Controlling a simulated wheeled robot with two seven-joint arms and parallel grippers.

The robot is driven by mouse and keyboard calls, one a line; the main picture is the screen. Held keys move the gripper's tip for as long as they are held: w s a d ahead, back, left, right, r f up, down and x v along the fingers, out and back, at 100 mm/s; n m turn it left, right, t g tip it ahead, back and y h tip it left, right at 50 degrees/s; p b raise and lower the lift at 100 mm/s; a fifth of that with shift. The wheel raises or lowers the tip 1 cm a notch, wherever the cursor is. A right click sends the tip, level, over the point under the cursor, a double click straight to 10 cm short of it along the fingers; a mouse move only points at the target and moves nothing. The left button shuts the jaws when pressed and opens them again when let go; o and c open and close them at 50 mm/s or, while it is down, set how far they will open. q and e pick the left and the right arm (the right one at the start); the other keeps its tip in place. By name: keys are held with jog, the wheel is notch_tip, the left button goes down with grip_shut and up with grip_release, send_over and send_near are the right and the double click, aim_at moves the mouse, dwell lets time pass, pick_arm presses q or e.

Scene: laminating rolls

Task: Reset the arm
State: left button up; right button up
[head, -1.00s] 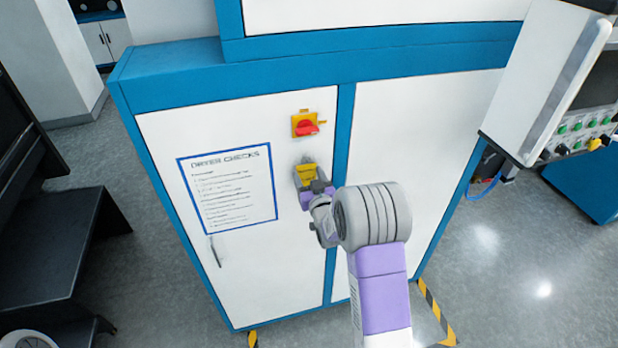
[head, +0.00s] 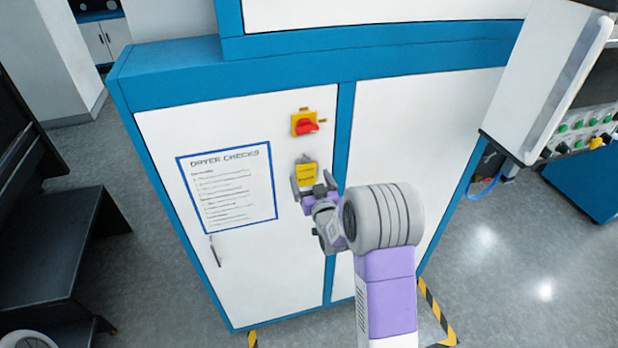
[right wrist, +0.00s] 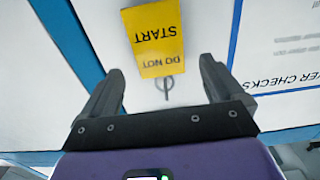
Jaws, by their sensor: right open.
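A yellow tag (head: 306,174) reading DO NOT START hangs against the white cabinet door, below a red and yellow rotary switch (head: 305,124). The tag also shows upside down in the right wrist view (right wrist: 153,38), with a small metal loop (right wrist: 166,87) at its end nearest my gripper. My right gripper (head: 313,181) is open in front of the door. In the right wrist view its two fingers (right wrist: 161,72) stand apart on either side of the tag, with visible gaps and nothing held. My left gripper is not in view.
A DRYER CHECKS sheet (head: 228,188) and a door handle (head: 215,250) are left of the tag. A control panel (head: 585,130) stands at the right, a dark bench (head: 70,235) at the left. Grey floor (head: 500,290) is clear at lower right.

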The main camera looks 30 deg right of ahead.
jog(key=v, duration=0.5)
jog(key=s+a+f+g+y+b, duration=0.2)
jog(key=s+a+f+g, duration=0.15)
jog(key=f, duration=0.65)
jog(key=s+a+f+g+y+b, duration=0.1)
jog(key=s+a+f+g+b, duration=0.2)
jog(key=f, duration=0.8)
jog(key=s+a+f+g+y+b, duration=0.25)
jog(key=a+f, duration=0.25)
jog(key=f, duration=0.5)
jog(key=s+a+f+g+y+b, duration=0.1)
jog(key=s+a+f+g+b, duration=0.1)
jog(key=s+a+f+g, duration=0.2)
jog(key=s+a+f+g+y+b, duration=0.2)
jog(key=s+a+f+g, duration=0.2)
jog(key=s+a+f, duration=0.4)
jog(key=s+f, duration=0.2)
jog(key=s, duration=0.2)
jog(key=shift+s+a, duration=0.25)
jog(key=shift+s, duration=0.1)
jog(key=shift+f, duration=0.1)
